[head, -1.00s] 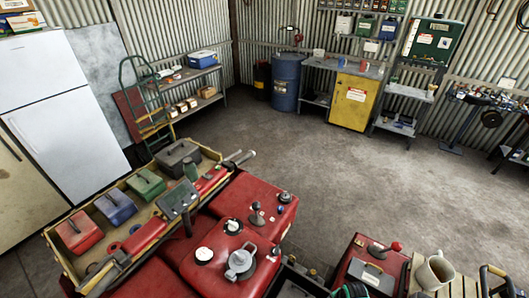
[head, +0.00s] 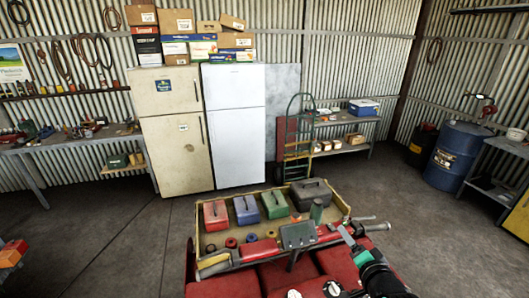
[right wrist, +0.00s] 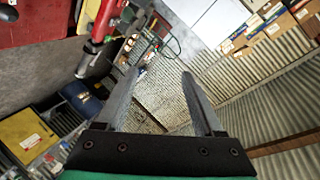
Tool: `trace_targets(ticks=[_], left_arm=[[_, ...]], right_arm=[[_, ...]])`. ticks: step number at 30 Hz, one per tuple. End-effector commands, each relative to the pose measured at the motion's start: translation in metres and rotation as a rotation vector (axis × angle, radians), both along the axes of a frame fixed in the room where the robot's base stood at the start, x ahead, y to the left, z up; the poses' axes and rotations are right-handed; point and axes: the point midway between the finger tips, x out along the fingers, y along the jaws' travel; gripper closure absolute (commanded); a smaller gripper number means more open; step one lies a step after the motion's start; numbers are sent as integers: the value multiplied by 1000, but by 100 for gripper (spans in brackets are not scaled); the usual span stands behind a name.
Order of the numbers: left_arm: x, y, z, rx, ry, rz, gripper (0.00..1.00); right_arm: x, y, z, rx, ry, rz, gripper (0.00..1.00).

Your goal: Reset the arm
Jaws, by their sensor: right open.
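My right gripper (head: 345,233) rises into the lower right of the head view, with a dark arm and a teal part behind its grey fingers. It is in front of the right handlebar end of the red quad (head: 275,277). In the right wrist view the two fingers (right wrist: 160,88) stand apart, with nothing between them. Through them I see a corrugated wall. My left gripper is not in view.
A tan cargo tray (head: 204,240) on the quad holds red, blue, green and dark boxes. Two fridges, the white one (head: 235,140) and a cream one (head: 172,125), stand against the wall. A hand truck (head: 297,140) and blue drum (head: 455,158) are farther right.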

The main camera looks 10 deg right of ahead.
Motion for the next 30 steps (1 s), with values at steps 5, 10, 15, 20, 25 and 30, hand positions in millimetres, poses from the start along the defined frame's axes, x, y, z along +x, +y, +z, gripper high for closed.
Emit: trace_targets(ticks=[5,10,15,20,25,30], left_arm=[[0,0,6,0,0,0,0],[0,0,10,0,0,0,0],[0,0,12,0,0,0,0],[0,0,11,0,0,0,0],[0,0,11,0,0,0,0],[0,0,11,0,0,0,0]], right_arm=[[4,64,153,-166,-292,127,31],[-38,117,288,-344,-588,191,31],[-125,144,402,-569,-896,156,31],[-204,140,448,-855,-1061,12,31],[-205,139,449,-1021,-1024,-37,31],[-204,139,448,-1027,-1021,-38,4]])
